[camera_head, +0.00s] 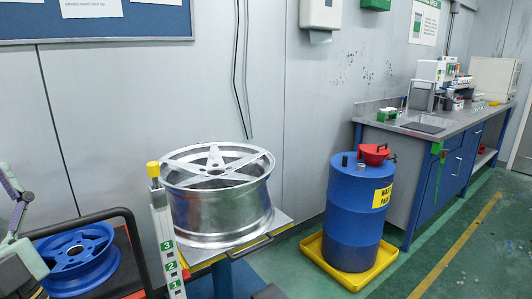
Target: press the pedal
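No pedal can be made out for certain. A dark shape (268,292) at the bottom edge, beside the blue post of the wheel stand (222,280), is cut off, and I cannot tell what it is. A silver spoked wheel (222,215) lies on the stand's top plate, its spoked face up. A white upright post (165,235) with a yellow cap and green number marks stands at the wheel's left. My gripper is not in view.
A blue wheel (78,262) lies on a dark surface at left, beside a black tube rail (128,225). A blue waste drum (350,225) stands in a yellow tray (318,257) right of the stand. A workbench (440,130) lines the right wall. Green floor is clear at lower right.

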